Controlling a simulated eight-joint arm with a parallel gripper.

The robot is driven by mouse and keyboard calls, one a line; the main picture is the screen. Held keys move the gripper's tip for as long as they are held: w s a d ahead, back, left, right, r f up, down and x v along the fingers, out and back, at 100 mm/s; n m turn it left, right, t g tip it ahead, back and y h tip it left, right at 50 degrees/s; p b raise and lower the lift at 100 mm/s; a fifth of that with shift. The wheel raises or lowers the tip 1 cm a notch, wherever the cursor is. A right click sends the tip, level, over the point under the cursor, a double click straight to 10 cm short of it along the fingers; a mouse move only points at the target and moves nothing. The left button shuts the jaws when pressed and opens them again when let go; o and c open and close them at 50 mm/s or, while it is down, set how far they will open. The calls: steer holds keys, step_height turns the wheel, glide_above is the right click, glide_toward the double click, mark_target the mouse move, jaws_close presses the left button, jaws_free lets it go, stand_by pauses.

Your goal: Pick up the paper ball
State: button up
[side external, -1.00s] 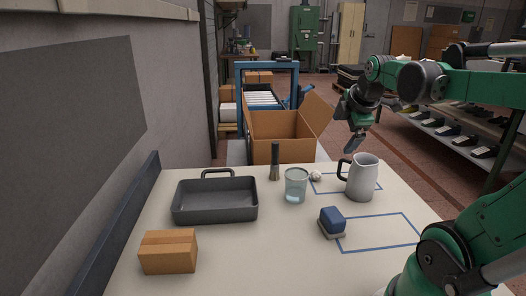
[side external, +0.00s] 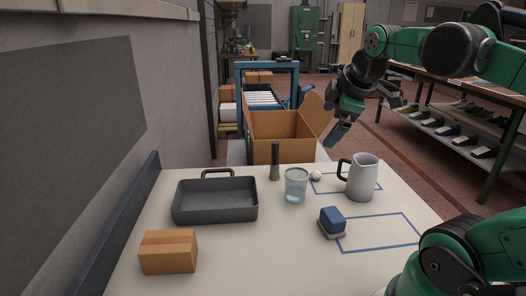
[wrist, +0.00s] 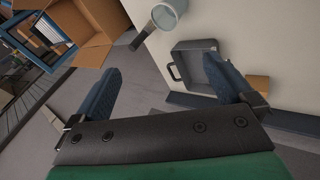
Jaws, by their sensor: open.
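The paper ball (side external: 316,175) is a small white crumpled lump on the far part of the table, between the clear cup and the grey pitcher, beside the blue taped outline. It does not show in the wrist view. My gripper (side external: 365,118) is above and beyond the table's far edge, up and to the right of the ball, apart from it. In the wrist view my gripper (wrist: 170,90) has its two blue fingers spread wide with nothing between them.
A clear cup (side external: 296,186) stands left of the ball and a grey pitcher (side external: 362,178) right of it. A dark brush (side external: 275,163), a grey pan (side external: 215,201), a blue block (side external: 332,221) and a small cardboard box (side external: 168,251) are also on the table (side external: 250,265). An open carton (side external: 275,152) stands behind.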

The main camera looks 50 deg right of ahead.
steer(key=w+a+f+m+t+y, duration=0.1)
steer(key=w+a+f+m, duration=0.1)
steer(key=a+f, duration=0.3)
steer(key=shift+w+a+m+y, duration=0.4)
steer(key=shift+a+m, duration=0.1)
steer(key=shift+a, duration=0.4)
steer(key=a+f+m, duration=0.1)
steer(key=a, duration=0.1)
steer(key=a+f+m+y, duration=0.1)
steer(key=a+f, duration=0.1)
steer(key=a+f+m, duration=0.1)
steer(key=a, duration=0.1)
steer(key=shift+s+f, duration=0.1)
steer(key=shift+f, duration=0.05)
steer(key=shift+c, duration=0.5)
steer(key=shift+a+f+m+y, duration=0.25)
steer(key=shift+a+m+y, duration=0.05)
steer(key=shift+a+m, duration=0.1)
steer(key=c, duration=0.3)
steer(key=shift+c, duration=0.2)
